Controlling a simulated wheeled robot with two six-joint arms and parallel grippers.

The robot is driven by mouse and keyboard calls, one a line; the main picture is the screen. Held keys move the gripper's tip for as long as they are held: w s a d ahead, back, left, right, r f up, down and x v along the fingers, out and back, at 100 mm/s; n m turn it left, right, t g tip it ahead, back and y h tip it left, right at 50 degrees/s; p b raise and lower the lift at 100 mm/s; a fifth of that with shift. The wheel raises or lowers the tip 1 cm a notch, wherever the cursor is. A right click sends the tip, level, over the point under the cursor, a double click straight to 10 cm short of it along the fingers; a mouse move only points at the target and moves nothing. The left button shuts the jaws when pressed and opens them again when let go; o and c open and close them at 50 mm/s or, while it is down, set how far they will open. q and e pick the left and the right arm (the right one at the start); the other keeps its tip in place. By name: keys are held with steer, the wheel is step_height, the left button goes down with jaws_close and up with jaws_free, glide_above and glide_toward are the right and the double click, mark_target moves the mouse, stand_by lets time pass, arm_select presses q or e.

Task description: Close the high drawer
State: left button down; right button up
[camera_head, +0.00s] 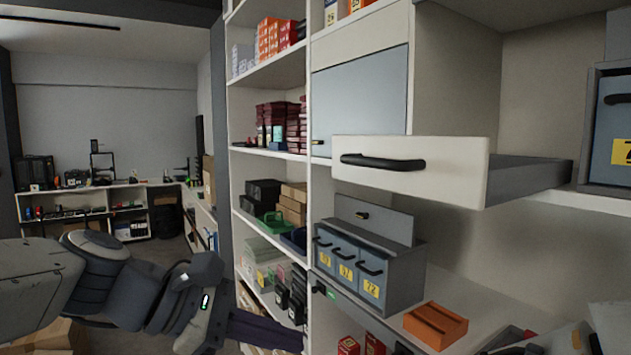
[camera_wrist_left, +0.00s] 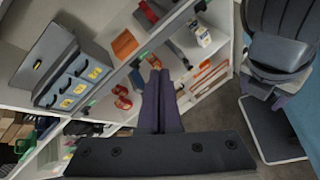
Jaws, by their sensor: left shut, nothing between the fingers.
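The high drawer (camera_head: 440,172) has a white front with a black bar handle (camera_head: 382,162). It stands pulled out of the shelf unit, and its grey side shows to the right of the front. My left gripper (camera_head: 298,342) is low at the bottom of the head view, to the left of the drawer and well below it. Its dark fingers are together and empty, and they touch nothing that I can make out. They also show in the left wrist view (camera_wrist_left: 158,76), pointing towards the lower shelves. The high drawer cannot be made out in the left wrist view.
Below the drawer stands a grey box unit (camera_head: 403,270) with several small yellow-labelled drawers. It also shows in the left wrist view (camera_wrist_left: 47,62). An orange box (camera_head: 436,325) lies right of it. Stocked shelves (camera_head: 268,155) stand left. Open floor (camera_head: 158,250) shows behind my left arm.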

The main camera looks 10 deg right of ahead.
arm_select(q)
steer(key=w+a+r+n+t+h, duration=0.2)
steer(key=w+r+n+h, duration=0.15)
steer(key=r, duration=0.55)
steer(key=w+a+r+n+t+h, duration=0.2)
steer(key=w+r+n, duration=0.25)
steer(key=r, duration=0.45)
steer(key=p, duration=0.5)
glide_toward(346, 179)
steer(key=x, duration=0.5)
steer(key=shift+d+r, duration=0.1)
steer(key=shift+d, duration=0.05)
steer(key=shift+p+x, duration=0.4)
steer(key=shift+x, duration=0.35)
arm_select(e)
steer(key=shift+r, duration=2.9)
steer(key=shift+d, duration=0.1)
